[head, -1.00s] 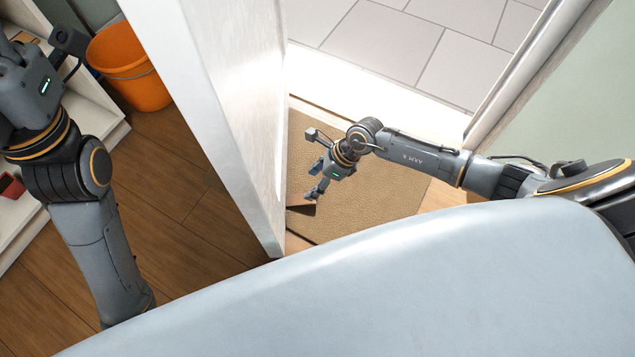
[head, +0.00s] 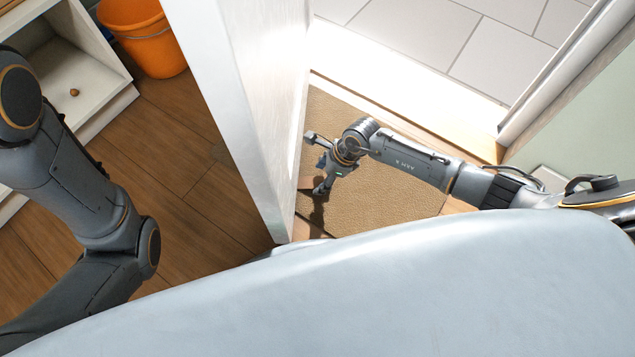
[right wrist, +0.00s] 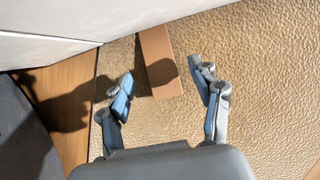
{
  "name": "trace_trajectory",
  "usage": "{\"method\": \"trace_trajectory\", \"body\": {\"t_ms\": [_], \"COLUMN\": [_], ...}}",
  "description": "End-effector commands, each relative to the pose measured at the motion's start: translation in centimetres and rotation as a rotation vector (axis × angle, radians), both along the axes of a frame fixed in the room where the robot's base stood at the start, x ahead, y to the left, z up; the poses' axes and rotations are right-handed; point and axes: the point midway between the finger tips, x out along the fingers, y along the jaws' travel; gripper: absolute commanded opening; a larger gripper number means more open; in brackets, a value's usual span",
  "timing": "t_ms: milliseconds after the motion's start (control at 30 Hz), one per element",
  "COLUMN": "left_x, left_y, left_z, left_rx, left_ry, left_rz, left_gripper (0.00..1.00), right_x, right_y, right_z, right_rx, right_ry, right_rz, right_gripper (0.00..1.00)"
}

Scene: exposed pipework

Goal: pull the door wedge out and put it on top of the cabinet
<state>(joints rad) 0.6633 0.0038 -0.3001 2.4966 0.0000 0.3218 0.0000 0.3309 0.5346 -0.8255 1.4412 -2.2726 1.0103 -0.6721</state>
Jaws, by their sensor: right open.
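The door wedge (right wrist: 160,62) is a flat brown block on the mat in the right wrist view. Its far end meets the bottom edge of the white door (head: 255,100). My right gripper (right wrist: 160,77) is open, its fingers to either side of the wedge's near end and apart from it. In the head view my right gripper (head: 321,189) points down low beside the door, over the mat. My left gripper is out of view; only its arm shows at the left. A white cabinet-like unit (head: 110,100) with a small brown knob stands at the upper left.
A tan mat (head: 390,185) lies on the wooden floor by the threshold. An orange bucket (head: 150,45) stands beside the white unit. Grey tiles (head: 420,35) lie beyond the doorway. The door stands between the bucket side and my right arm.

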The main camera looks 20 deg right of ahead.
Motion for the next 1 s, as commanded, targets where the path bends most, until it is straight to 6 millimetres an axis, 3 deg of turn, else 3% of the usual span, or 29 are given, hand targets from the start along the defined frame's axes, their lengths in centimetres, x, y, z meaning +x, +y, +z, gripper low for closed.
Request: {"method": "trace_trajectory", "body": {"t_ms": [33, 200, 567, 867, 1000], "left_x": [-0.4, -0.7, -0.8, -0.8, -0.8], "left_y": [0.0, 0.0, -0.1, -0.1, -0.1], "left_z": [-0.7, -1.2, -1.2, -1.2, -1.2], "left_rx": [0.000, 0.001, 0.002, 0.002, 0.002], "left_ry": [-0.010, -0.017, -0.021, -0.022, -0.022], "left_rz": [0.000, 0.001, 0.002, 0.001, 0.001], "left_gripper": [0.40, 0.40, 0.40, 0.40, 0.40], "right_x": [0.1, 0.4, 0.5, 0.4, 0.4], "right_y": [0.3, 0.8, 1.0, 1.0, 0.9], "right_z": [-1.1, -2.4, -2.6, -2.6, -2.6], "right_rx": [0.002, 0.001, 0.001, 0.000, 0.000], "right_ry": [0.000, -0.001, -0.001, 0.000, 0.000], "right_rz": [-0.001, -0.001, 0.000, 0.000, -0.001], "right_gripper": [0.64, 0.64, 0.64, 0.07, 0.05]}}
